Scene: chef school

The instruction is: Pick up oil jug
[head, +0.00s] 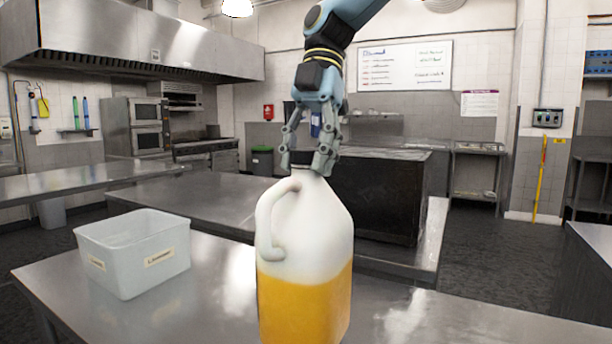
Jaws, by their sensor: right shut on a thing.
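The oil jug (305,245) is a white-topped jug with yellow-orange oil in its lower half and a side handle. It stands upright in the middle of the head view, in front of the steel table; its bottom is cut off by the picture edge, so I cannot tell whether it touches the table. My right gripper (309,160) comes down from above and is shut on the jug's neck and cap, with fingers on both sides. The cap is partly hidden by the fingers. My left gripper is not in view.
A translucent plastic bin (133,262) with labels stands on the steel table (205,310) left of the jug. Behind are another steel table (190,198) and a large dark box-shaped unit (378,195). The near table is clear right of the jug.

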